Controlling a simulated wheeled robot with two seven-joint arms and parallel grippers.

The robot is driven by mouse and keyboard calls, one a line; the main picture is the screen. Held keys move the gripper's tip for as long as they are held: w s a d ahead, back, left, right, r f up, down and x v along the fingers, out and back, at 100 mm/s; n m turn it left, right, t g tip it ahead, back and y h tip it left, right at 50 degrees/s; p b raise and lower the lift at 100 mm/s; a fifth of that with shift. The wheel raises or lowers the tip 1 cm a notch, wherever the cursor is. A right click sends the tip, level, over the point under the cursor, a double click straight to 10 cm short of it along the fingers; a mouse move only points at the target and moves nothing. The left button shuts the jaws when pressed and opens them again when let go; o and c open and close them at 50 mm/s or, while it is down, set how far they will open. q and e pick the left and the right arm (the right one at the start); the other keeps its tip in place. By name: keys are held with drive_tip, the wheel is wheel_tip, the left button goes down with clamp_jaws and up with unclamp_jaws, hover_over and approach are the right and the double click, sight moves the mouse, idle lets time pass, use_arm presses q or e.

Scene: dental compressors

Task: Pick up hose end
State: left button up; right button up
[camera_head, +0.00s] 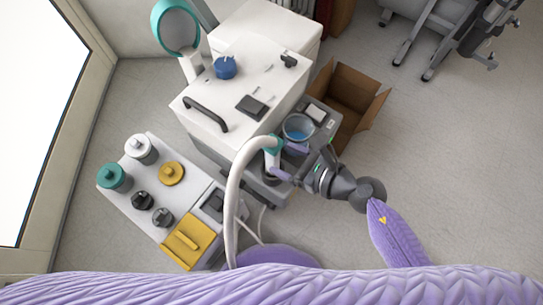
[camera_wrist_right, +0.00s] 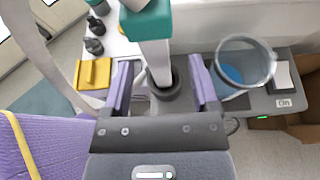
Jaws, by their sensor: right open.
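The hose end (camera_head: 273,146) is a teal collar on the white hose (camera_head: 233,192). It stands in a dark socket on the grey unit beside the white cabinet. In the right wrist view the teal hose end (camera_wrist_right: 147,22) has a pale stem below it, reaching down to a dark round socket (camera_wrist_right: 166,88). My right gripper (camera_head: 286,161) is open, with its purple fingers on either side of the stem. The fingers look apart from the stem in the right wrist view (camera_wrist_right: 160,64). My left gripper is not in view.
A clear cup with blue liquid (camera_head: 299,128) stands close beside my right gripper. The white cabinet (camera_head: 246,75) rises behind. A low panel with several knobs and a yellow lid (camera_head: 187,240) lies left. An open cardboard box (camera_head: 352,105) sits right.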

sight(277, 158)
drive_tip(key=b+x, duration=0.2)
drive_tip(key=x, duration=0.3)
drive_tip(key=shift+s+f, duration=0.15)
drive_tip(key=shift+f, duration=0.05)
drive_tip(key=shift+a, duration=0.35)
drive_tip(key=shift+w, duration=0.25)
drive_tip(key=c, duration=0.3)
clamp_jaws()
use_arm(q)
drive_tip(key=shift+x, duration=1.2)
